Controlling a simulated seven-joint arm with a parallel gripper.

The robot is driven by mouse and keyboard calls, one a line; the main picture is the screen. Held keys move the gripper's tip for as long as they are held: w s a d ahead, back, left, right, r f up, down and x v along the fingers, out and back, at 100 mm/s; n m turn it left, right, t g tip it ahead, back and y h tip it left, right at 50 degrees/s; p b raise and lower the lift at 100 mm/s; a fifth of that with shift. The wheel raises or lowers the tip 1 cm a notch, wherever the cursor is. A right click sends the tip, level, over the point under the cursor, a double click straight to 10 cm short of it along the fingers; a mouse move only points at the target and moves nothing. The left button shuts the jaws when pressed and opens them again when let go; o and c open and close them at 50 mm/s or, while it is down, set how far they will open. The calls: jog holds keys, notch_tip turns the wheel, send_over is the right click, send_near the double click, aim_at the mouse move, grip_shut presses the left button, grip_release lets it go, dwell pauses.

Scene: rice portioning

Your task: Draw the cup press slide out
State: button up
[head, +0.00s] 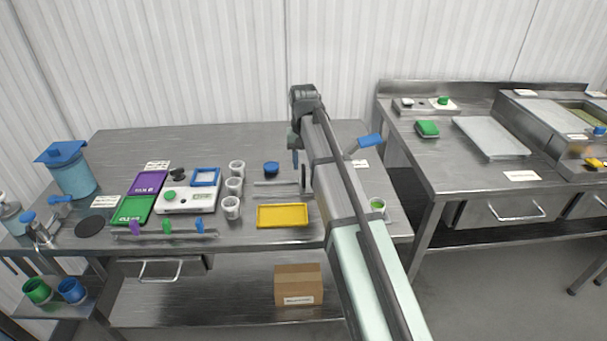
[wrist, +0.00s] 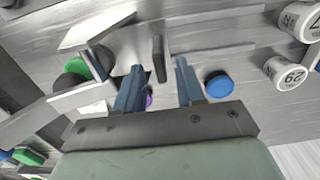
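The cup press appears to be the low metal fixture with two parallel rails (head: 277,184) right of the white cups. A thin upright metal plate (head: 303,180) stands at the rails' right end. In the wrist view this plate (wrist: 158,58) shows just beyond the gap between my fingertips, and I cannot tell for sure that it is the slide's grip. My gripper (wrist: 158,70) is open, its two blue fingers apart with nothing held. In the head view my gripper (head: 295,160) is over the fixture's back right, and my arm hides part of the press.
A blue round piece (head: 271,168) sits behind the rails, close to one finger in the wrist view (wrist: 218,84). White cups (head: 234,187) stand left, a yellow tray (head: 282,215) in front. A blue-ended lever (head: 370,140) and a cup with green contents (head: 377,206) are right.

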jog(key=shift+f, duration=2.5)
jog(key=shift+c, duration=0.3)
grip_shut()
